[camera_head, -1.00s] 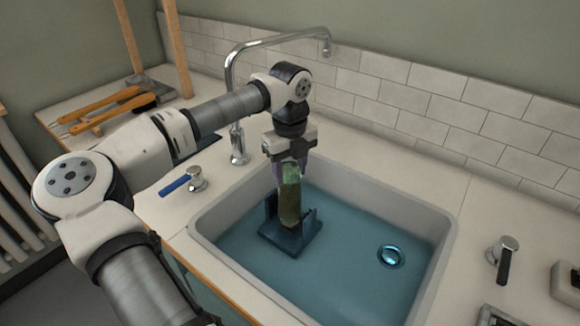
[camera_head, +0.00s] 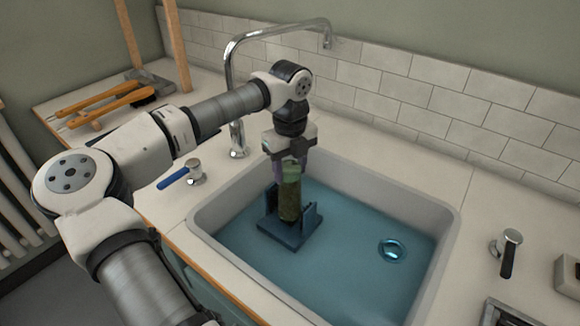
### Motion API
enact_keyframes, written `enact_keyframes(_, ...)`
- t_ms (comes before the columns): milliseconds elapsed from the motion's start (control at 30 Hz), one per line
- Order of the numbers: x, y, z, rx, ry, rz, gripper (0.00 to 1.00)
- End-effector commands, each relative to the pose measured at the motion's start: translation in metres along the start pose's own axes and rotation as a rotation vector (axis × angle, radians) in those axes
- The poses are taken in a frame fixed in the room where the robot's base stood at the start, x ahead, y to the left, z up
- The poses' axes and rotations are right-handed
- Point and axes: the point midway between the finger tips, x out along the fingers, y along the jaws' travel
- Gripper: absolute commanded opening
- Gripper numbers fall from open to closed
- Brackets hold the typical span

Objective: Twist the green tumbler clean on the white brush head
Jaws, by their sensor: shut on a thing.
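The green tumbler (camera_head: 289,203) is upright in the sink, in the left part of the basin. My gripper (camera_head: 289,168) is above it, pointing down, shut on its upper part. The tumbler's lower end sits between the upright walls of a dark blue holder (camera_head: 290,238) on the sink floor. The tumbler looks brownish lower down. No white brush head shows; whether one is inside or under the tumbler is hidden.
The sink (camera_head: 445,232) holds blue water, with a shiny drain (camera_head: 392,250) on the right. A curved faucet (camera_head: 232,90) rises behind. A blue-handled tap (camera_head: 182,177) stands left, another tap (camera_head: 507,252) right. Wooden-handled brushes (camera_head: 105,105) lie far left.

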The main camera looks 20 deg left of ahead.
Motion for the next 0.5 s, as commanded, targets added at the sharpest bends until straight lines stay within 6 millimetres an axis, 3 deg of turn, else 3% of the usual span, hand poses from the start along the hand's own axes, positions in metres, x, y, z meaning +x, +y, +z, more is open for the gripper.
enact_keyframes(500,0.0084,-0.0001,0.0001,0.0,-0.001,0.0,0.21)
